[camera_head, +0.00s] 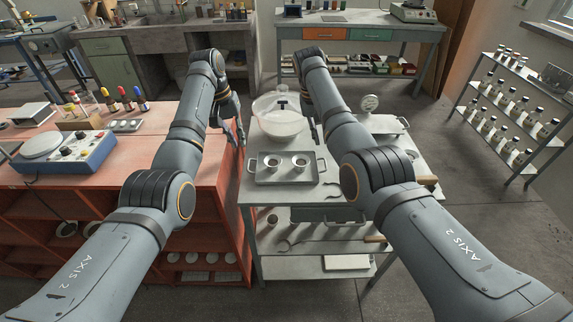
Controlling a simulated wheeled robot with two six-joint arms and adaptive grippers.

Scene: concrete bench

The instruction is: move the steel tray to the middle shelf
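The steel tray (272,179) lies flat on the top of a grey metal cart (262,196), near its front edge. It has a handle at each end and two small cups (301,163) stand in it. The cart's middle shelf (300,231) holds a small cup at the left, a grey handled container and a long tool with a wooden handle. My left gripper (236,130) hangs left of the cart top, behind the tray and apart from it; its finger opening is unclear.
A large clear bowl (278,122) stands behind the tray, and a gauge (370,103) at the back right. A red bench (60,165) with a scale and bottles adjoins the cart on the left. A bottle rack (510,115) stands right, across open floor (440,150).

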